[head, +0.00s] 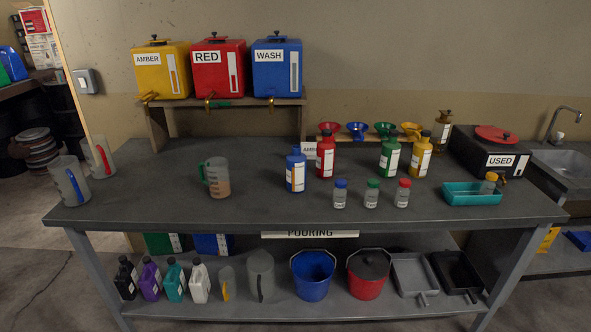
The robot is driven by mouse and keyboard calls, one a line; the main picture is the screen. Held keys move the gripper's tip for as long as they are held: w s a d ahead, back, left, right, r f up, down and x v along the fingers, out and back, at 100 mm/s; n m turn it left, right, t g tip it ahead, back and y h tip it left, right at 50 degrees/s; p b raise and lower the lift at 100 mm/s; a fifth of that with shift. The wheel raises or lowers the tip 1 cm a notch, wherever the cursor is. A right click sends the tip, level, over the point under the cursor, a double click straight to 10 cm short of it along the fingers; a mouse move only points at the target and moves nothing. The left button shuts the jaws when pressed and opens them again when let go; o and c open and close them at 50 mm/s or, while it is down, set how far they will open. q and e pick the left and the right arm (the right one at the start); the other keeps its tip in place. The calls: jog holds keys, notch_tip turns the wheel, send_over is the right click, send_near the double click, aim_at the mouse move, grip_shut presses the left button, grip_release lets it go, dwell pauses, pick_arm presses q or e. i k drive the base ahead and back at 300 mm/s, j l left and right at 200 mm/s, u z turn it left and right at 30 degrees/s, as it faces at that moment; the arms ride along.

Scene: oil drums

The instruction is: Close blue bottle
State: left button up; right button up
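The blue bottle (295,175) stands upright near the middle of the workbench, with a white and orange label facing me. Its narrow top shows blue, while the red bottle (325,158) behind it to the right has a dark cap. The blue bottle's top is too small to tell whether it is open or capped. I cannot make out a loose cap for it on the bench. Neither of my grippers is in view.
A jug with brown liquid (218,182) stands left of the blue bottle. Three small jars, including a blue-lidded one (340,195), stand to its front right. Green (389,158) and yellow (420,158) bottles stand farther right. The bench's (255,208) front strip is clear.

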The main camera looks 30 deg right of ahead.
aim_at(297, 161)
jog(key=k+l+z, duration=0.1)
jog(key=l, duration=0.25)
jog(key=k+l+z, duration=0.25)
jog(key=k+l, duration=0.15)
jog(key=l, duration=0.35)
jog(key=k+l+z, duration=0.1)
jog(key=l, duration=0.25)
jog(key=i+j+z, duration=0.1)
jog(key=i+z, duration=0.2)
jog(key=i, duration=0.2)
jog(key=i+j+z, duration=0.2)
jog(key=i+z, duration=0.15)
jog(key=i+j+z, duration=0.3)
jog(key=i, duration=0.25)
